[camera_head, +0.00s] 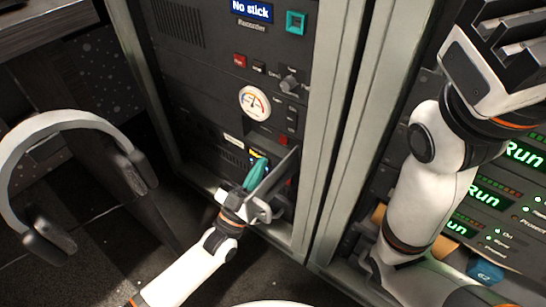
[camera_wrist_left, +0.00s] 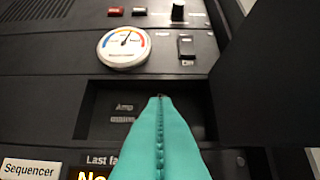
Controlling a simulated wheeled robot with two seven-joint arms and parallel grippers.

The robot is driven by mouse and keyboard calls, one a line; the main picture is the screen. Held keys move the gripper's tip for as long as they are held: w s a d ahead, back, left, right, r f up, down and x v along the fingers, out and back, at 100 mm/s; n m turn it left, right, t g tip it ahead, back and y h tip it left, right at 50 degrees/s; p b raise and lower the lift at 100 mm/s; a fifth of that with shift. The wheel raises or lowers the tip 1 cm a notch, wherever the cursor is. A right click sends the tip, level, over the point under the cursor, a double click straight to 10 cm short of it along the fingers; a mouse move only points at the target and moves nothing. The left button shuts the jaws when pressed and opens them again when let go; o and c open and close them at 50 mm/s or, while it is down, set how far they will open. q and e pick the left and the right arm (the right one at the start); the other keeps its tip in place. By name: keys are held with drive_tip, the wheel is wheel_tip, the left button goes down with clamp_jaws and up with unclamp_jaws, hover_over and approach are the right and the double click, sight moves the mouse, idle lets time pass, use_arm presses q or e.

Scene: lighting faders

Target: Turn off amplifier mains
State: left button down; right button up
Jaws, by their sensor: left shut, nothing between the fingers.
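My left gripper (camera_head: 258,170) is shut and empty, its teal fingers pressed together at the lower front of the left rack. In the left wrist view, the fingertips (camera_wrist_left: 160,99) are in front of a dark recess (camera_wrist_left: 103,101) labelled "Amp" with a smaller, blurred word below. The fingers hide the middle of this recess, so no amplifier mains switch shows clearly; I cannot tell whether they touch anything. A dark panel (camera_head: 274,180) stands out from the rack beside the gripper. My right gripper (camera_head: 505,62) is at the upper right, its fingertips not clearly visible.
Above the recess are a round dial (camera_head: 254,103), a knob (camera_head: 289,84) and a rocker switch (camera_wrist_left: 186,47). A "Sequencer" label (camera_wrist_left: 30,169) is at lower left. A right rack shows green "Run" displays (camera_head: 488,194). A pale headphone-like band (camera_head: 62,122) stands at left.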

sight(282, 137)
use_arm(q)
drive_tip(key=w+d+b, duration=0.2)
drive_tip(key=w, duration=0.1)
drive_tip(key=shift+w+d+r+b, duration=0.15)
drive_tip(key=shift+d+b, duration=0.05)
drive_tip(key=shift+b, duration=0.15)
drive_tip(key=shift+w+d+r, duration=0.1)
drive_tip(key=shift+w+d, duration=0.2)
drive_tip(key=shift+w, duration=0.15)
drive_tip(key=shift+w+d, duration=0.1)
